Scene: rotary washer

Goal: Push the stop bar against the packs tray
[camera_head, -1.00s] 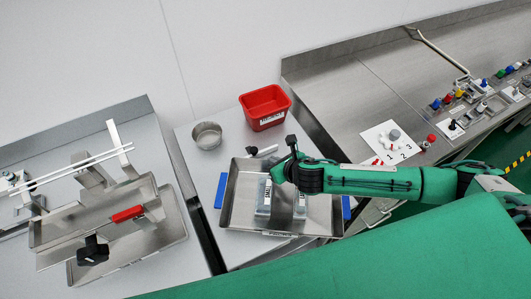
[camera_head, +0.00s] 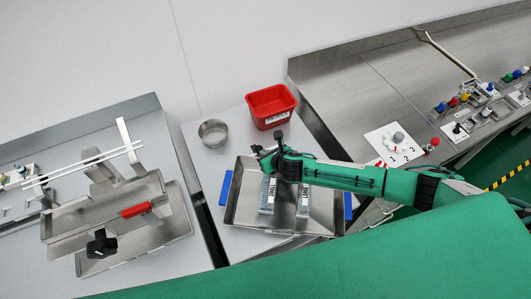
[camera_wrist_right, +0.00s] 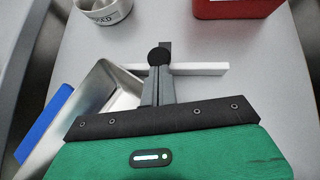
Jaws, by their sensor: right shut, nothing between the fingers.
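The packs tray (camera_head: 231,212) is a shallow metal tray with two labelled packs (camera_head: 268,196) (camera_head: 304,202) in it. Its left wall also shows in the right wrist view (camera_wrist_right: 103,92). My right gripper (camera_head: 268,147) is over the tray's back edge, shut and empty. In the right wrist view, its grey fingers (camera_wrist_right: 163,88) reach to a white bar, seemingly the stop bar (camera_wrist_right: 205,69), with a round black knob (camera_wrist_right: 160,56). The bar lies just beyond the tray's back side. Whether fingers and bar touch, or bar and tray, I cannot tell. My left gripper is out of view.
A red bin (camera_head: 270,105) and a round metal bowl (camera_head: 213,133) stand behind the tray. Blue strips (camera_head: 225,188) flank the tray. A metal rack with a red handle (camera_head: 136,210) stands left. A control panel (camera_head: 480,110) is at the right.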

